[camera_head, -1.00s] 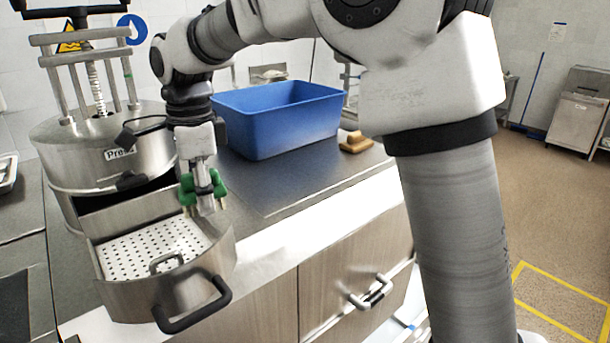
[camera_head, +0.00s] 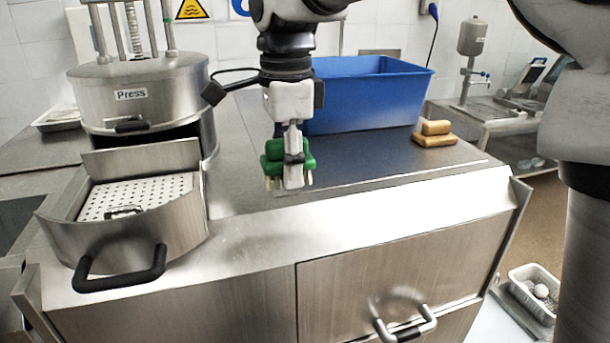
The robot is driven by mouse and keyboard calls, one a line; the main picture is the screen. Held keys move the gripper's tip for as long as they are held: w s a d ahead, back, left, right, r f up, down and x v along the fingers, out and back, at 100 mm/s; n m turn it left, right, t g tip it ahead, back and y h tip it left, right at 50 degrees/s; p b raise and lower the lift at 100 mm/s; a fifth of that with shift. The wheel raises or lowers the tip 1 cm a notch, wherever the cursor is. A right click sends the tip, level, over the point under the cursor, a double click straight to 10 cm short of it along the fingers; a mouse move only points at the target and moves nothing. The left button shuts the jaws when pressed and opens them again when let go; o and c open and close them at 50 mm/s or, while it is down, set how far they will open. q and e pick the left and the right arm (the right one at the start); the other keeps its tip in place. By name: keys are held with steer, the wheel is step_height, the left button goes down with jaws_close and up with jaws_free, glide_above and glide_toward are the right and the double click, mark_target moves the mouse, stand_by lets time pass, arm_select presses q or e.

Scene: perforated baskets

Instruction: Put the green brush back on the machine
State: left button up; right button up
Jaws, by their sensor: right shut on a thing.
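The green brush (camera_head: 272,150) is held in my right gripper (camera_head: 292,172), which points down and is shut on it. Short pale bristles show below the green body. The brush is in the air in front of the blue tub, over the counter and right of the open drawer. The machine is a steel press (camera_head: 145,97) labelled "Press", at the left. Its curved front drawer (camera_head: 165,232) is pulled out, with a white perforated basket (camera_head: 150,190) inside. My left gripper is not in view.
A blue tub (camera_head: 365,100) stands on the counter behind the gripper. Tan and brown blocks or brushes (camera_head: 433,139) lie to its right. The dark counter (camera_head: 400,165) is bare in front of the tub. A white basket (camera_head: 522,277) sits low at the right.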

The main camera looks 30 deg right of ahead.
steer(key=d, duration=0.1)
steer(key=w+d+p, duration=0.1)
steer(key=d, duration=0.1)
steer(key=w+d+p, duration=0.1)
steer(key=shift+d+r, duration=0.1)
steer(key=shift+d, duration=0.2)
steer(key=p, duration=0.4)
glide_above(325, 170)
steer(key=shift+a+f, duration=0.4)
steer(key=shift+f, duration=0.05)
steer(key=f+p, duration=0.1)
steer(key=d+f, duration=0.1)
steer(key=f, duration=0.1)
steer(key=shift+f+p, duration=0.15)
steer(key=shift+p, duration=0.2)
steer(key=shift+f, duration=0.3)
steer(key=shift+a+f, duration=0.15)
steer(key=shift+a, duration=0.05)
steer(key=o, duration=1.2)
steer(key=shift+d, duration=0.1)
